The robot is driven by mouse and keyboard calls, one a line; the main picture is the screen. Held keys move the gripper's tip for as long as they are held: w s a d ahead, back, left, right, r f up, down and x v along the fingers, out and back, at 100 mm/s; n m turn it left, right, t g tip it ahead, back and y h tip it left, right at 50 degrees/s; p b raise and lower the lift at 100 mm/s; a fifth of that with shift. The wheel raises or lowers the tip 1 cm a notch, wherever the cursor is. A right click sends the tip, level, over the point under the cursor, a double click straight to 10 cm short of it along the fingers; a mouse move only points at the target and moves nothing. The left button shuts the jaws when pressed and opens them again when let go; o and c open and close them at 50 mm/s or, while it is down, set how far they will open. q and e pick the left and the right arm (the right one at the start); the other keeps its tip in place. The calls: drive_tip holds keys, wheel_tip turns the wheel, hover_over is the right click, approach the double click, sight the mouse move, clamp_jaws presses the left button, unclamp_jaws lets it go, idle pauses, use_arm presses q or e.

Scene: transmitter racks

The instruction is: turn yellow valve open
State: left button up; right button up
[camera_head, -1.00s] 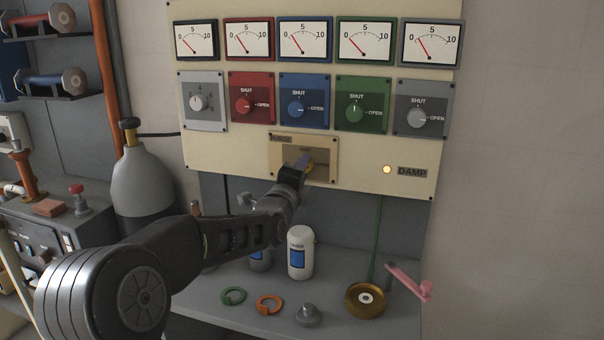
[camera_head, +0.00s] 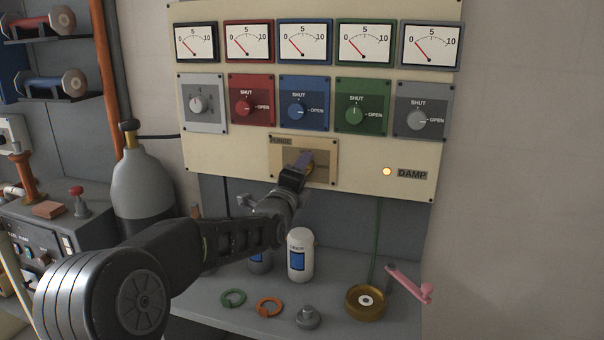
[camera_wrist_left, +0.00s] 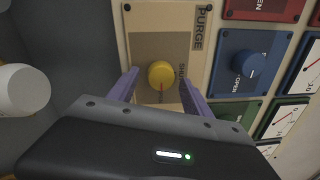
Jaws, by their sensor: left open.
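The yellow valve (camera_wrist_left: 161,75) is a round knob on the beige plate labelled PURGE (camera_wrist_left: 204,27). In the head view the plate (camera_head: 330,149) is low on the cream panel, and the valve is mostly hidden behind my gripper. My left gripper (camera_wrist_left: 158,88) is open, its two purple fingers on either side of the knob with gaps showing. In the head view the left gripper (camera_head: 302,164) reaches up to the plate from below. My right gripper is not in view.
Red, blue, green and grey knobs (camera_head: 297,110) and several gauges (camera_head: 304,41) sit above the plate.

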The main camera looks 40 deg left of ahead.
use_arm(q)
drive_tip(key=b+v, duration=0.1)
drive_tip(key=v, duration=0.6)
drive_tip(key=shift+s+d, duration=0.15)
drive_tip(key=shift+s, duration=0.25)
drive_tip(key=shift+f, duration=0.1)
